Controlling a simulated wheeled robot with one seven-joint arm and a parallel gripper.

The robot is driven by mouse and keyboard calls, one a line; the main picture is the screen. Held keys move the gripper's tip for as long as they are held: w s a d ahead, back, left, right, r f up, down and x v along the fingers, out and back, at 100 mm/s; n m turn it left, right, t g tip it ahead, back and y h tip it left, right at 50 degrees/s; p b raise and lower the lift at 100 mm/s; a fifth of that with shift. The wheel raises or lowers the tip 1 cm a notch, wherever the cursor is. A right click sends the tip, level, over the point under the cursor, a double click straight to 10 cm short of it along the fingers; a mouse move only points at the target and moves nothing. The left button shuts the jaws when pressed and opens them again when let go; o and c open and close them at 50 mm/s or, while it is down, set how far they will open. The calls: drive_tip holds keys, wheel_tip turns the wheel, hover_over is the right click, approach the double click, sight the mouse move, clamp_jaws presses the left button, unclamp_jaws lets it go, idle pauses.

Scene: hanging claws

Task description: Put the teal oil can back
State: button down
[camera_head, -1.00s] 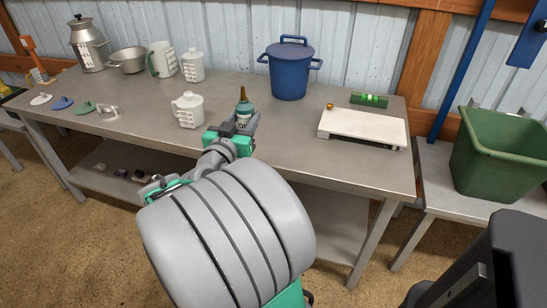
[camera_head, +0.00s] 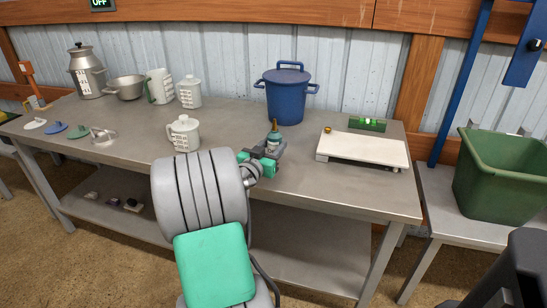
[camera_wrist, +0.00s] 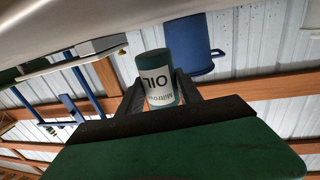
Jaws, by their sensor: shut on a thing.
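The teal oil can (camera_head: 273,139), with a white label and a tan tip, is upright between the jaws of my gripper (camera_head: 265,160), over the front middle of the workbench (camera_head: 320,190). In the wrist view the can (camera_wrist: 157,82) is upside down in the picture, with its "OIL" label facing the camera. My gripper's fingers (camera_wrist: 158,98) lie on either side of it and are shut on it. I cannot tell from the head view how far the can is above the bench top.
A blue lidded pot (camera_head: 286,95) stands behind the can. A white scale (camera_head: 362,150) and a green level (camera_head: 367,124) are to the right. Bare bench lies between can and scale.

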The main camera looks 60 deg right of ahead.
wheel_tip(320, 180, down, 3)
drive_tip(key=shift+d+f+b, duration=0.15)
drive_tip(key=shift+b, duration=0.3)
drive_tip(key=shift+f+b, duration=0.3)
drive_tip(key=c, duration=0.8)
unclamp_jaws()
drive_tip(key=shift+r, duration=0.1)
drive_tip(key=shift+r+p, duration=0.25)
drive_tip(key=shift+p, duration=0.1)
drive_tip(key=a, duration=1.2)
drive_tip(key=shift+f, duration=0.1)
